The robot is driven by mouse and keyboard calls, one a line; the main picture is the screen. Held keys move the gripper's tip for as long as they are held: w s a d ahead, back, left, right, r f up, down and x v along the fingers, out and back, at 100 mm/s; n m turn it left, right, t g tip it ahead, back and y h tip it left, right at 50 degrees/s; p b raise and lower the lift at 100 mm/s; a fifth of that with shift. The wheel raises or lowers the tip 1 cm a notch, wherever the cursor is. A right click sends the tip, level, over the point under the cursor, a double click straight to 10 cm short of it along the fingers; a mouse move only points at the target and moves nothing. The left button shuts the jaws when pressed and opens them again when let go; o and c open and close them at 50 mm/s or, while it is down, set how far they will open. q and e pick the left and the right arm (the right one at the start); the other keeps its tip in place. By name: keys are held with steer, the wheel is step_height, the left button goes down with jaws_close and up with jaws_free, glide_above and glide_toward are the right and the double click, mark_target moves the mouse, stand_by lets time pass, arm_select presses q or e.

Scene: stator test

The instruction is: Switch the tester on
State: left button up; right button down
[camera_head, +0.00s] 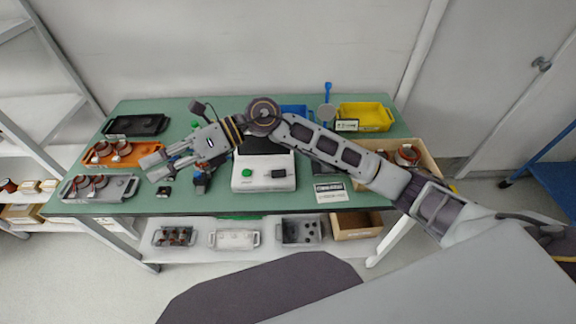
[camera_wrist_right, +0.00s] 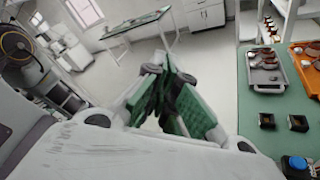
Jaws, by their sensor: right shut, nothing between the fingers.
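The tester appears to be the white box (camera_head: 262,183) at the middle of the green table, with a green round button (camera_head: 247,173) and a small black part (camera_head: 279,173) on its front. Its dark upper part is partly hidden behind my right arm. My right gripper (camera_head: 158,166) is shut and empty, over the table to the left of the tester and apart from it. Its fingers also show in the wrist view (camera_wrist_right: 168,98), pointing past the table edge. My left gripper is not in view.
An orange tray (camera_head: 128,160) and a grey tray (camera_head: 118,190) with copper-coloured parts lie at the left. A black tray (camera_head: 118,126) is behind them. A yellow bin (camera_head: 372,112) stands back right. A dark box with a blue round top (camera_wrist_right: 297,163) is near the gripper.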

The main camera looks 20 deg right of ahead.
steer(key=w+d+f+n+h, duration=0.1)
steer(key=d+f+n+h, duration=0.1)
steer(key=d+f+h, duration=0.3)
steer(key=t+h, duration=0.2)
steer(key=h, duration=1.1)
glide_above(279, 173)
steer(key=d, duration=0.1)
step_height(279, 173, down, 4)
steer(key=shift+d+f+n, duration=0.15)
steer(key=shift+d+n, duration=0.05)
steer(key=shift+n, duration=0.1)
steer(key=f, duration=0.4)
steer(key=d+f+p, duration=0.1)
steer(key=f, duration=0.7)
steer(key=shift+s+d+p, duration=0.2)
steer(key=shift+s+p, duration=0.1)
steer(key=shift+p, duration=0.05)
steer(key=shift+d+f, duration=0.1)
steer(key=shift+f, duration=0.75)
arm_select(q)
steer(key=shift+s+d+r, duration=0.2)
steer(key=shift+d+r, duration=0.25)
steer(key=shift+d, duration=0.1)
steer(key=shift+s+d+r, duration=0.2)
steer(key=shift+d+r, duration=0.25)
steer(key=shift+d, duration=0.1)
arm_select(e)
steer(key=shift+f, duration=0.1)
